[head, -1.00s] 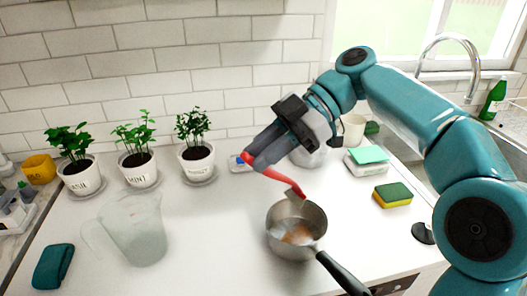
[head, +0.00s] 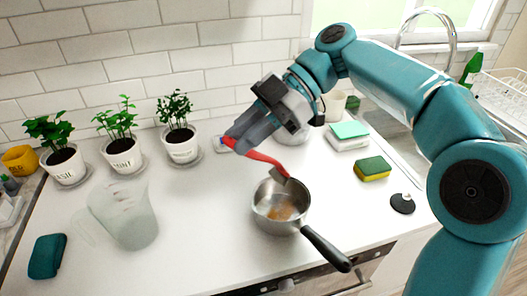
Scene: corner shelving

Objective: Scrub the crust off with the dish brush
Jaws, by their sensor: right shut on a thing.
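A steel saucepan (head: 262,215) with a black handle stands on the white counter, its handle pointing to the lower right. A brown-orange crust patch (head: 282,211) shows on its inside floor. My right gripper (head: 236,138) is shut on the red handle of the dish brush (head: 264,158). The brush slants down to the right, and its small greyish-brown head (head: 279,175) is at the pan's far rim. I cannot tell whether the head touches the pan. The upper end of the handle is partly hidden by the fingers. My left gripper is not in view.
Several potted herbs (head: 181,146) line the back left. A clear jug (head: 128,217) and a teal cloth or pouch (head: 47,256) are at left. A green-yellow sponge (head: 373,169) and a black round stopper (head: 402,203) lie right of the pan. A sink is at right.

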